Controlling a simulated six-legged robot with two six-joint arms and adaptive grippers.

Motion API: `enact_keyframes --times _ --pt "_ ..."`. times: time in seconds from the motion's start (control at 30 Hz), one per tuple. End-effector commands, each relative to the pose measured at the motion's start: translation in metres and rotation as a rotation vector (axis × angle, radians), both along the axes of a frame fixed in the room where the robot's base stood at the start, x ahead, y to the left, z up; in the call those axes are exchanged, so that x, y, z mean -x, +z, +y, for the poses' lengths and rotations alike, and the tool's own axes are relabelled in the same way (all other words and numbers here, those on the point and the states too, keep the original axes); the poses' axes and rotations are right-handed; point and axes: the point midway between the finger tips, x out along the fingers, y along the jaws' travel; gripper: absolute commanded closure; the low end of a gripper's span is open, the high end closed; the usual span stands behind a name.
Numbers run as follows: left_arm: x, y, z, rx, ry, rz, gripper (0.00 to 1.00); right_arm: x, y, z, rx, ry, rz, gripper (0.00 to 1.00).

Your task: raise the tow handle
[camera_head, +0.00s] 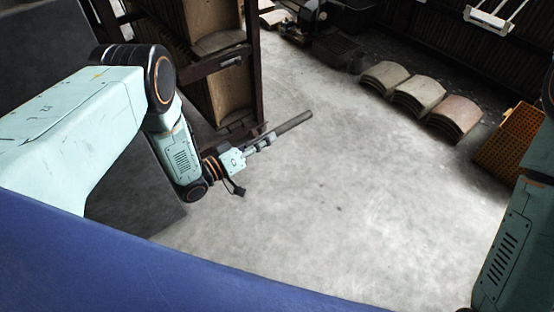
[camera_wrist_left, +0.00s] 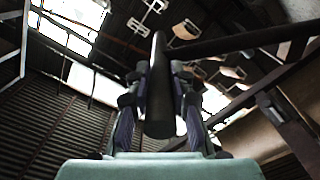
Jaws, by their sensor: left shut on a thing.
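The tow handle (camera_head: 295,122) is a dark grey round bar. In the head view it sticks out up and to the right past the fingertips of my left gripper (camera_head: 265,142). My left gripper is shut on it. In the left wrist view the handle (camera_wrist_left: 159,95) stands between the two fingers of the left gripper (camera_wrist_left: 160,92), with its blunt end towards the camera. What the handle joins to is hard to make out. My right arm shows at the right edge of the head view, but its gripper is out of the picture.
The concrete floor (camera_head: 330,215) in the middle is clear.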

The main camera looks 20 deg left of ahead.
Motion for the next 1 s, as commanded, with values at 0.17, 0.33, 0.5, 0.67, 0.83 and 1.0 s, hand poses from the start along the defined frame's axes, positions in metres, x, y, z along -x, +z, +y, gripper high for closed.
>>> enact_keyframes --times 0.17,0.33,0.5,0.67,0.83,1.0 --pt "-0.019 0.026 0.027 -0.005 0.004 -0.009 1.00 0.000 0.008 0.000 0.000 0.000 0.000 1.00" --pt "-0.030 0.038 0.041 -0.007 0.004 -0.009 1.00 0.000 0.010 0.000 0.000 0.000 0.000 1.00" --pt "-0.034 0.042 0.047 -0.006 0.002 -0.008 1.00 0.000 0.011 0.000 0.000 0.000 0.000 1.00" --pt "-0.035 0.043 0.048 -0.007 0.002 -0.008 1.00 0.000 0.011 0.000 0.000 0.000 0.000 1.00" --pt "-0.035 0.043 0.048 -0.007 0.003 -0.007 1.00 0.000 0.011 0.000 0.000 0.000 0.000 1.00" --pt "-0.035 0.042 0.048 -0.007 0.003 -0.007 0.68 0.000 0.011 0.000 0.000 0.000 0.000 1.00"
